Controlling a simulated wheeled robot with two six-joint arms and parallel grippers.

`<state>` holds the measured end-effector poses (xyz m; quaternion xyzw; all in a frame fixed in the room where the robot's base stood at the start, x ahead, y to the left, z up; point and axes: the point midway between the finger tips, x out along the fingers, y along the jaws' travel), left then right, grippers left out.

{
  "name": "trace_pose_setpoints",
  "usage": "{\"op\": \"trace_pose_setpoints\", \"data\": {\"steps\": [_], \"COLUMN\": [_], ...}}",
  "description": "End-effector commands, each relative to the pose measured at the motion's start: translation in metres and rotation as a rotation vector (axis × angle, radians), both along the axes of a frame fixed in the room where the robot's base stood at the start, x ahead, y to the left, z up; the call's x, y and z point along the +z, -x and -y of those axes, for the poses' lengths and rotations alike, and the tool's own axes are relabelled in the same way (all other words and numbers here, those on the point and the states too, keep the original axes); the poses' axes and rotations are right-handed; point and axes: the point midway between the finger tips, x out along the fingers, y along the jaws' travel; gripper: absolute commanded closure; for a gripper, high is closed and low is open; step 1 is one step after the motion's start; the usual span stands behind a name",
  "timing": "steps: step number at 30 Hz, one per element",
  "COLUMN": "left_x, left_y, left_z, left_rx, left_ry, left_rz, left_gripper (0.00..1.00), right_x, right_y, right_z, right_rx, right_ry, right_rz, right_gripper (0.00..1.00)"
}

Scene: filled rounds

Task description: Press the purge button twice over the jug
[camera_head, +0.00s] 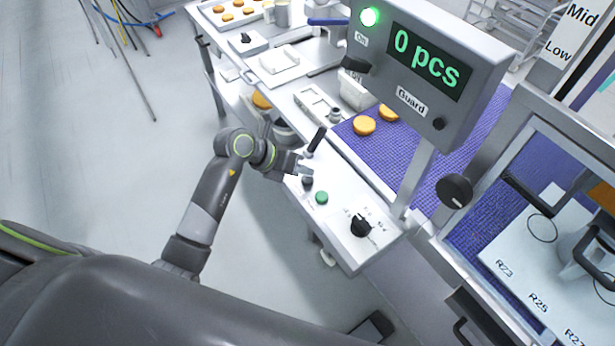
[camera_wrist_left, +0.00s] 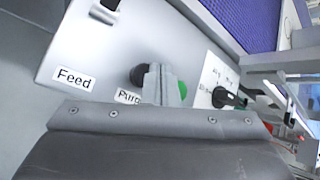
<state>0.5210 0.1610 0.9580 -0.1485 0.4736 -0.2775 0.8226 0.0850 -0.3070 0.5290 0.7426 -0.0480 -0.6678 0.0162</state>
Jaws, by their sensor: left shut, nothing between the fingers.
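The control panel (camera_head: 340,225) is a white sloping box with a black lever (camera_head: 316,141), a dark round button (camera_head: 307,181), a green button (camera_head: 322,197) and a black rotary knob (camera_head: 361,225). In the left wrist view the dark button (camera_wrist_left: 137,74) is by a partly hidden label starting "Pur" (camera_wrist_left: 127,97); the green button (camera_wrist_left: 183,92) is partly behind the fingers. My left gripper (camera_head: 305,170) is shut and empty, just at the dark button; I cannot tell whether it touches. I cannot clearly identify the jug. My right gripper is not in view.
A display box (camera_head: 430,62) reading "0 pcs" stands above a purple belt (camera_head: 375,150) with round patties (camera_head: 364,125). A white bench (camera_head: 285,70) runs behind the panel. A guarded machine (camera_head: 540,270) stands at right. Floor (camera_head: 80,150) at left is mostly clear.

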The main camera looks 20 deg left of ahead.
Motion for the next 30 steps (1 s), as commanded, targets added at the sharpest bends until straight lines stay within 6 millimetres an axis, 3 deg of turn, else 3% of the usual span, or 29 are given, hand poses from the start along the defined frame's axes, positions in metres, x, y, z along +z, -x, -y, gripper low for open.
{"op": "trace_pose_setpoints", "data": {"steps": [30], "left_x": [-0.01], "left_y": [0.0], "left_z": [0.0], "left_rx": [0.0], "left_ry": [0.0], "left_rz": [0.0], "left_gripper": [1.0], "right_x": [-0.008], "right_y": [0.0], "right_z": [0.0], "right_rx": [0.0], "right_ry": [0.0], "right_rz": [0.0], "right_gripper": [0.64]}}
